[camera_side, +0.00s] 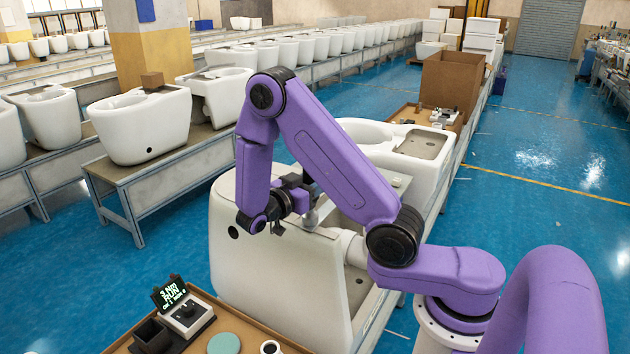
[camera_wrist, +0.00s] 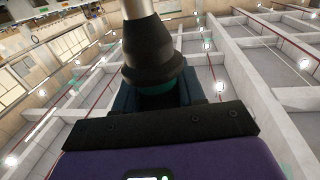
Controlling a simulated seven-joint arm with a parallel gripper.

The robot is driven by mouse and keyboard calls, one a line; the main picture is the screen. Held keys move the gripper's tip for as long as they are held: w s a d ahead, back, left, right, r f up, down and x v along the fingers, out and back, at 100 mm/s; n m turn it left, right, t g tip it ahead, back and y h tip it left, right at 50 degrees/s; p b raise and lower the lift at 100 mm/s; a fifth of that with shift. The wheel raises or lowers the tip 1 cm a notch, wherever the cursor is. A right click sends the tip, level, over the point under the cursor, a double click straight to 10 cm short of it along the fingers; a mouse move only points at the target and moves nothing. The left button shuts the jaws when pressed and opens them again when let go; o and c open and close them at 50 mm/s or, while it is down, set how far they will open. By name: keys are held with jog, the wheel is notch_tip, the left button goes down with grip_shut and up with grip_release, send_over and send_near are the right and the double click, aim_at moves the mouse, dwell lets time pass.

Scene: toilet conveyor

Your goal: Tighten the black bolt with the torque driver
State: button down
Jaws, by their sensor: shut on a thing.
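My gripper (camera_side: 297,196) is over the top of the near white toilet (camera_side: 265,275), partly hidden by my own arm. In the wrist view my gripper (camera_wrist: 160,98) is shut on the torque driver (camera_wrist: 155,55). The driver shows a flared black collar, a silver shaft running up out of the picture, and a teal part between the jaws. In the side view a small silver piece (camera_side: 311,217) shows beside the gripper, just above the toilet's top; I cannot tell whether it touches. I cannot make out the black bolt in either view.
A brown-edged bench (camera_side: 122,342) at the front holds a controller with a lit "RUN" screen (camera_side: 172,293), a black box (camera_side: 152,336), a teal disc (camera_side: 224,343) and a small cup (camera_side: 270,347). More toilets (camera_side: 141,125) line the conveyors. A cardboard box (camera_side: 449,82) stands behind.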

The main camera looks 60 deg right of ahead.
jog(key=shift+f, duration=0.3)
dwell(1.8)
jog(key=shift+r, duration=0.1)
dwell(0.7)
jog(key=shift+r, duration=2.5)
